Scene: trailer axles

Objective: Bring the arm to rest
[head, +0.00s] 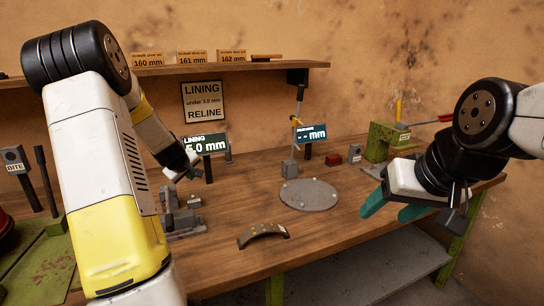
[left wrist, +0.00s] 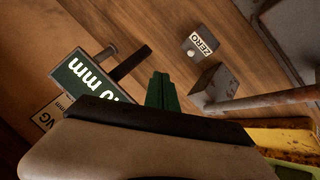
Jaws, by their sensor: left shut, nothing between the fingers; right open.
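My left arm comes in from the left in the head view. Its gripper (head: 191,172) is shut and empty beside the "LINING 5.0 mm" display (head: 206,146), above the back of the bench. In the left wrist view the green fingers of my left gripper (left wrist: 162,92) are together, with nothing between them. My right gripper (head: 393,207) is open and empty, with its teal fingers over the right front part of the bench (head: 345,225). A curved brake shoe (head: 263,235) lies on the bench near its front edge, apart from both grippers.
A round grey plate (head: 309,195) lies mid-bench. A grey fixture (head: 183,220) stands at left, and a green press (head: 385,140) at back right. A shelf (head: 230,67) runs along the wall. A ZERO box (left wrist: 202,43) and a rod (left wrist: 260,100) show in the left wrist view.

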